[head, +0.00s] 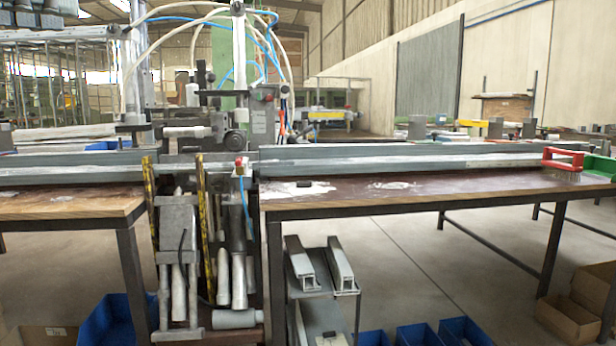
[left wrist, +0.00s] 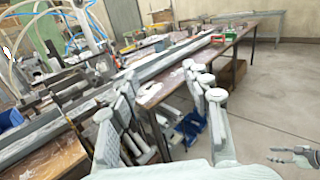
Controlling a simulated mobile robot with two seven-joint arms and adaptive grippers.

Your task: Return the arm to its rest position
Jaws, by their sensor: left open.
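My left gripper (left wrist: 162,85) shows in the left wrist view, its pale grey fingers with round pads spread wide apart. Nothing sits between them; the wooden bench lies beyond. I cannot make out the left gripper clearly in the head view. A small dark jaw-like part (left wrist: 295,155) at the lower right edge of the left wrist view looks like my right gripper; it is too small to tell its state. A long grey metal profile (head: 400,157) lies along the back of the bench in the head view. A red-handled clamp or brush (head: 563,160) stands at its right end.
The wooden bench top (head: 340,203) is mostly clear, with a small dark block (head: 303,183) on it. A machine with hoses (head: 228,100) rises at the back. A small shelf cart (head: 322,285) stands below. Blue bins (head: 466,330) and a cardboard box (head: 568,318) sit on the floor.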

